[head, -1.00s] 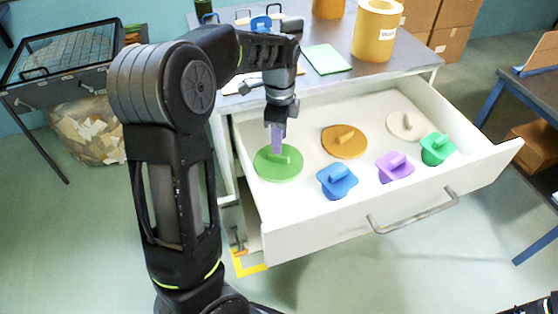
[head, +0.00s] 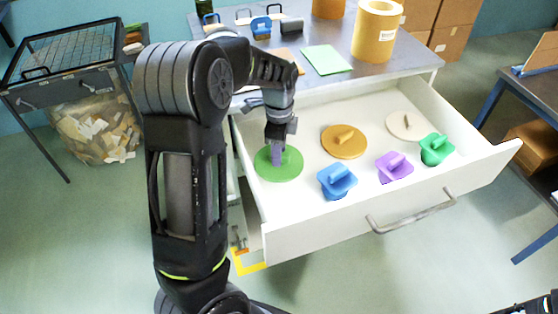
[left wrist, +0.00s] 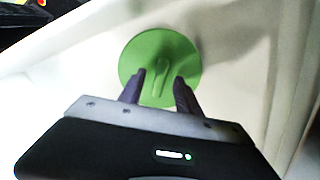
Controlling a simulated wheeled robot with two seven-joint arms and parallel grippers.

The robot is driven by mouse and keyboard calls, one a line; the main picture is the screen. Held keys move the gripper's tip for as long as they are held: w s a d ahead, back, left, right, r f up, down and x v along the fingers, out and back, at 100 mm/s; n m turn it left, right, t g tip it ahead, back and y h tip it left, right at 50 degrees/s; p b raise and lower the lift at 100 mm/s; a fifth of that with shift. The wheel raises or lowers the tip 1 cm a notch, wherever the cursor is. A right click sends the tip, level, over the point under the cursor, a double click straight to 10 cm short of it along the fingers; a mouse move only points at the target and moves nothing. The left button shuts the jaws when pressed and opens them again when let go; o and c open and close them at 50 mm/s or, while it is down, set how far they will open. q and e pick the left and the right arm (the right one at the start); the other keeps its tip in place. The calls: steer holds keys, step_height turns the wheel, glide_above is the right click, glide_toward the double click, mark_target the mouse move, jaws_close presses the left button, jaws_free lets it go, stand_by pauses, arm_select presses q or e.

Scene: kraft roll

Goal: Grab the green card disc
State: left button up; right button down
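The green card disc (head: 290,172) lies flat in the left front part of the open white drawer, with a raised green bar handle on top. It also shows in the left wrist view (left wrist: 187,58), with its handle (left wrist: 160,72) in the middle. My left gripper (head: 277,160) is right over the disc, pointing down. In the left wrist view its two fingers (left wrist: 157,84) are apart, one on each side of the handle, with gaps visible between. In the head view the fingers hide part of the handle. My right gripper cannot be made out.
The drawer (head: 330,222) also holds an orange disc (head: 345,148), a cream disc (head: 406,130), and blue (head: 337,182), purple (head: 394,168) and green (head: 436,150) handled pieces. The drawer's left wall is close to the green disc. Bare drawer floor lies between the pieces.

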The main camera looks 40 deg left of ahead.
arm_select(q)
steer(key=shift+c, duration=0.2)
jaws_close()
stand_by(0.3)
stand_by(0.3)
